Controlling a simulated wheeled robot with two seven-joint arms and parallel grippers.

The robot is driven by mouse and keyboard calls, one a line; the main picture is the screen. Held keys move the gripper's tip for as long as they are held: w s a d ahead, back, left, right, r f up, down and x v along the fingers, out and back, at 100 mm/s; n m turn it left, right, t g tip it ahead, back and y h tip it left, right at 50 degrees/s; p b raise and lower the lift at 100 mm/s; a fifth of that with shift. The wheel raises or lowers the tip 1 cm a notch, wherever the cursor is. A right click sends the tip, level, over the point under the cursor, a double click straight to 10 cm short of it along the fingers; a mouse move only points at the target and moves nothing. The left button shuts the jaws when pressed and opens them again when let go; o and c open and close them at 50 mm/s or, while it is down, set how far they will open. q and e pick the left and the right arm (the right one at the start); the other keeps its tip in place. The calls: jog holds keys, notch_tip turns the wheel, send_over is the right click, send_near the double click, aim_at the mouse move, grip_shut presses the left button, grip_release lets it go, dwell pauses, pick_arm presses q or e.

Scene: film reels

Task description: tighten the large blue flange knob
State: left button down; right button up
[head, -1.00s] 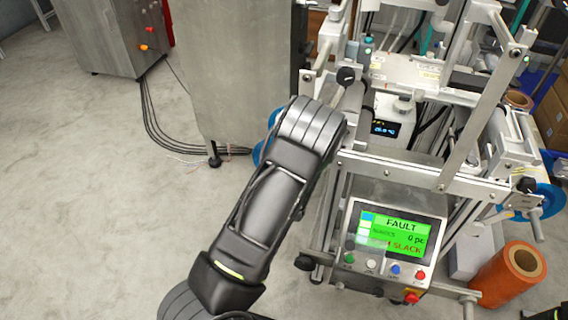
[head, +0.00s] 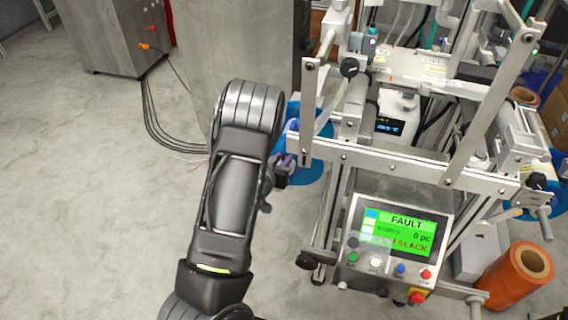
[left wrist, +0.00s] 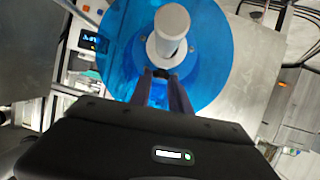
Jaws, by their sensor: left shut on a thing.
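The large blue flange (head: 318,165) is a round disc on the left side of the machine, partly hidden by the machine frame and my left arm. In the left wrist view the blue disc (left wrist: 215,65) faces me, with a pale hub and a protruding pale shaft (left wrist: 172,25) at its centre. My left gripper (head: 284,168) is at the disc's left edge in the head view. Its fingers (left wrist: 161,80) reach to just below the hub and are shut on a small dark part, the flange knob (left wrist: 161,72), mostly hidden between the fingertips. My right gripper is not in view.
The machine's panel (head: 395,240) reads FAULT and SLACK in the head view. Metal rails and a roller stand right of my left gripper. A steel cabinet (head: 235,60) stands behind it. An orange roll (head: 515,280) is at lower right.

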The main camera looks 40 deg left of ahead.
pick_arm(q)
jog(key=m+h, duration=0.1)
jog(key=a+m+h+b, duration=0.1)
jog(key=h, duration=0.1)
jog(key=shift+m+t, duration=0.3)
jog(key=shift+a+m+h+b, duration=0.15)
jog(key=shift+m+h+b, duration=0.25)
jog(key=shift+m+h, duration=0.9)
jog(key=shift+h, duration=0.3)
jog(key=c, duration=1.5)
grip_release()
jog(key=p+v, duration=0.1)
jog(key=v, duration=0.6)
jog(key=shift+s, duration=0.35)
jog(key=shift+s+r, duration=0.1)
